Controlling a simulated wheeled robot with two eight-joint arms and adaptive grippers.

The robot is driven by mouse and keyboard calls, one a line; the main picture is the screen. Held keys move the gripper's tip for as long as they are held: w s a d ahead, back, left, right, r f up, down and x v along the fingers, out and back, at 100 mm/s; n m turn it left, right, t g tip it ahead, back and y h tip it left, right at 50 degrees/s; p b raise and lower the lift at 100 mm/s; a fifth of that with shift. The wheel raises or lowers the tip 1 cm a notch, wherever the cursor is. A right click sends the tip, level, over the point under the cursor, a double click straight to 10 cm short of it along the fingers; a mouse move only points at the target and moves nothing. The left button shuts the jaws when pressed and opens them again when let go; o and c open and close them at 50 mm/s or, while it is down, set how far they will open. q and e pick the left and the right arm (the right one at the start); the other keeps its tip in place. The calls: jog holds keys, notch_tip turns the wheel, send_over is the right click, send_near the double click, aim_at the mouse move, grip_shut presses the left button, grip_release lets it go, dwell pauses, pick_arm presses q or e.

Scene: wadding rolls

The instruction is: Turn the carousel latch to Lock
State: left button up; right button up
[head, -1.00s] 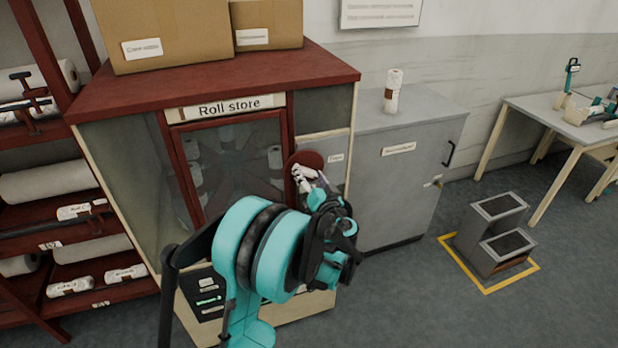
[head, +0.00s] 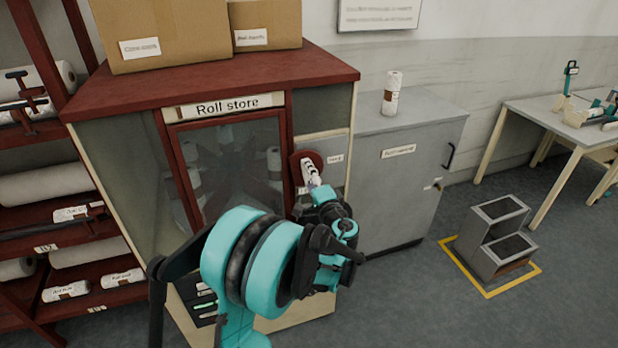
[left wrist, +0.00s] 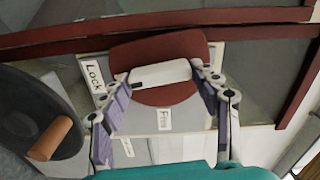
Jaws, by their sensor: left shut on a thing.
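The carousel latch is a dark red round plate (left wrist: 185,47) with a pale bar handle (left wrist: 160,74) across it, on the grey panel of the roll store cabinet. It also shows in the head view (head: 297,171). My left gripper (head: 311,175) is shut on the bar, its fingers at the bar's two ends in the left wrist view (left wrist: 160,77). There the bar lies nearly level, its dark-marked left end toward the Lock label (left wrist: 94,76). The Free label (left wrist: 164,119) is below the plate. My gripper hides part of the latch in the head view. My right gripper is not in view.
The roll store's glazed door (head: 230,165) is left of the latch. A grey cabinet (head: 410,180) with a roll (head: 391,95) on top stands to the right. A step stool (head: 495,235) stands on clear floor. Roll shelves (head: 60,215) are at the left.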

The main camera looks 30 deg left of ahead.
pick_arm(q)
jog(key=shift+m, duration=0.9)
jog(key=o, duration=1.2)
jog(key=shift+c, duration=0.2)
jog(key=v, duration=1.2)
jog(key=shift+f, duration=0.1)
